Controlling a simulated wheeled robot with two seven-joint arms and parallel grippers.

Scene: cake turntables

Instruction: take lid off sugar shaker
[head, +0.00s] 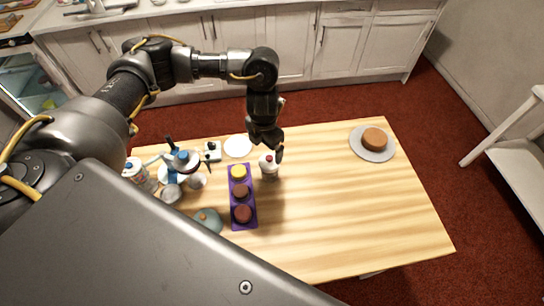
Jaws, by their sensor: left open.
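A small whitish jar with a dark red top (268,168) stands on the wooden table, beside the purple tray; it looks like the sugar shaker with its lid on, though it is small in the picture. My left gripper (268,148) hangs pointing down right at its top, with the fingers open. The fingers partly cover the top, and I cannot tell whether they touch it. My right gripper is out of view.
A purple tray (234,217) holds three small round cakes left of the jar. A white disc (238,146), a teal lidded dish (207,220) and several jars and stands crowd the left. A brown cake (374,138) sits on a grey turntable (372,155) far right. The table's right half (350,215) is mostly clear.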

